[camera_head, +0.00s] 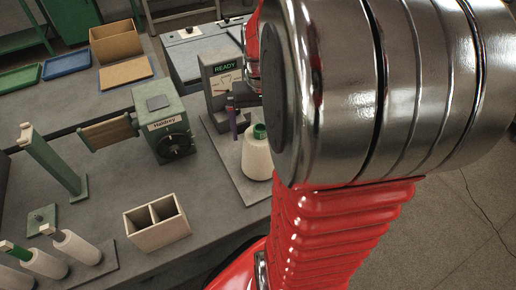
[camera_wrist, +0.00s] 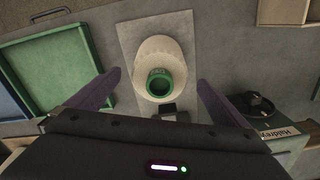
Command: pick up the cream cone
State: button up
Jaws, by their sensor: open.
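The cream cone (camera_head: 257,158) stands upright on a grey board in front of the READY unit, its green tube end (camera_head: 260,131) on top. In the wrist view the cream cone (camera_wrist: 159,56) is seen from above, its green end facing the camera. My gripper (camera_wrist: 158,78) is open, its purple fingers on either side of the cone in the picture, with gaps to both. It does not touch the cone there; the height between them is hard to judge. In the head view a purple finger (camera_head: 233,118) shows left of the cone; my arm hides the rest.
The READY unit (camera_head: 222,82) stands behind the cone. The green Haldrey machine (camera_head: 164,126) is to the left. A two-part cream box (camera_head: 160,236) sits at the front. A green tray (camera_wrist: 50,62) shows in the wrist view.

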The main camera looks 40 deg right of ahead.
aim_at(260, 140)
jog(key=shift+f, duration=2.6)
jog(key=shift+c, duration=0.3)
jog(key=c, duration=1.3)
jog(key=shift+r, duration=0.1)
notch_tip(260, 140, up, 10)
